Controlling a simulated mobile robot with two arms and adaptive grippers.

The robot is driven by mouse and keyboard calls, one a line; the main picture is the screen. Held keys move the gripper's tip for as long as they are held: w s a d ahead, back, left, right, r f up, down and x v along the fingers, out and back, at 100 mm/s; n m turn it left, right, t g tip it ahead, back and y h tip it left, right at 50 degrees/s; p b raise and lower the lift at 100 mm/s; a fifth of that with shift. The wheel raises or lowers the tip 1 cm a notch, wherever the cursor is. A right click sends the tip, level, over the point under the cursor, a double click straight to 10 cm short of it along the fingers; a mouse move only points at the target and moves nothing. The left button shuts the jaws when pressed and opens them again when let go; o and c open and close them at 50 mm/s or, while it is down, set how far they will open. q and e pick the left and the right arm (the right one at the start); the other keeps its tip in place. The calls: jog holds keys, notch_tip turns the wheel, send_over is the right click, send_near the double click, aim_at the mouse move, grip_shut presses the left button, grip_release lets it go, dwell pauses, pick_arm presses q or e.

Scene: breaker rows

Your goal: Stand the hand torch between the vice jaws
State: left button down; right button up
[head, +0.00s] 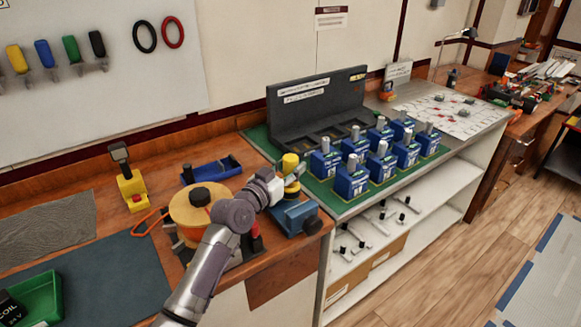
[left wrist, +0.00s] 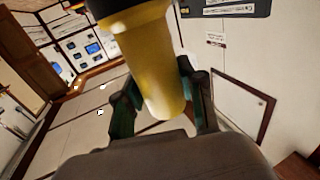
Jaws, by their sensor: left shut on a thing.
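The hand torch is yellow with a dark end. In the head view its yellow top (head: 290,161) shows above my left gripper (head: 289,177), which is shut on it. The left wrist view shows the torch (left wrist: 152,62) between the two dark green fingers of the left gripper (left wrist: 160,98), its dark end at the top edge of the picture. The blue vice (head: 296,218) stands near the bench's front right corner, just below the gripper in the head view. The gripper and arm partly cover the vice, so the gap between its jaws and the torch's lower end are hard to see.
A large yellow spool (head: 190,211) stands left of the vice, partly behind my arm. A yellow stand with a red button (head: 131,189) is further left. Several blue breakers (head: 351,181) stand on the green mat to the right.

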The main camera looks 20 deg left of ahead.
aim_at(286, 190)
pick_arm(q)
jog(key=shift+f+b, duration=2.15)
jog(key=shift+f, duration=0.5)
jog(key=shift+s+f, duration=0.1)
jog(key=shift+f, duration=0.2)
